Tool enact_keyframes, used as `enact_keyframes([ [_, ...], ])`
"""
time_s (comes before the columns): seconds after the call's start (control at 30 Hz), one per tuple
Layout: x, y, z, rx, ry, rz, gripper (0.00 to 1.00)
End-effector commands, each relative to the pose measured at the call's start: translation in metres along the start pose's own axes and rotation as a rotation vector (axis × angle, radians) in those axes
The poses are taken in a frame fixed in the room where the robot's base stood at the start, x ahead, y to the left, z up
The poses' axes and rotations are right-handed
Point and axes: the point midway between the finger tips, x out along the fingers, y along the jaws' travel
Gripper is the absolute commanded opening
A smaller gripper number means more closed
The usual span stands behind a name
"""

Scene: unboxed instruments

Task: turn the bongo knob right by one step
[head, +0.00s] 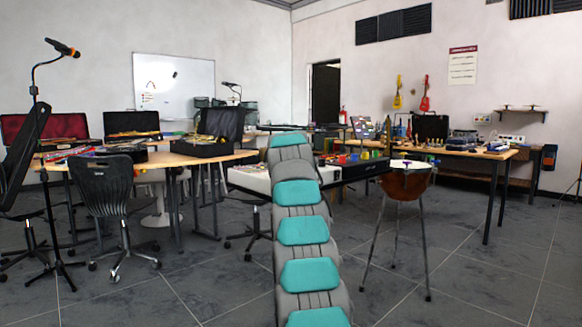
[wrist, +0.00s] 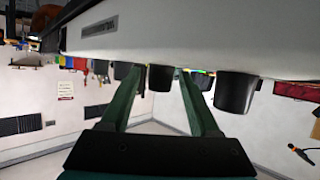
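In the wrist view, which is upside down, a pale instrument (wrist: 190,35) with a dark label spans the top. Several black knobs stick out from it in a row. One black knob (wrist: 160,78) lies between the two green fingers of my gripper (wrist: 160,72), with a gap on each side. A larger-looking black knob (wrist: 235,92) is outside the right finger. The fingers are open; contact with the knob does not show. I cannot tell which knob is the bongo one. In the head view my arm hides the gripper; a pale instrument (head: 250,178) shows beside it.
A reddish drum on a tripod (head: 405,184) stands right of my arm. A black chair (head: 103,190) and a table with open cases (head: 150,160) are at the left. A long table (head: 470,152) with gear stands at the right. Floor at the lower right is clear.

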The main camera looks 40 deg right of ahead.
Motion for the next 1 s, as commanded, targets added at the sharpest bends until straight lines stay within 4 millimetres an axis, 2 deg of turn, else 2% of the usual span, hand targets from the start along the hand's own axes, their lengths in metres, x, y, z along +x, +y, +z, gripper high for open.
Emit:
enact_keyframes([
  [0.27,-0.001,0.000,-0.001,0.000,0.001,0.000,0.63],
  [0.47,-0.009,-0.001,-0.001,0.000,0.002,0.000,0.63],
  [1.0,-0.060,-0.001,0.001,0.000,-0.002,-0.001,0.63],
])
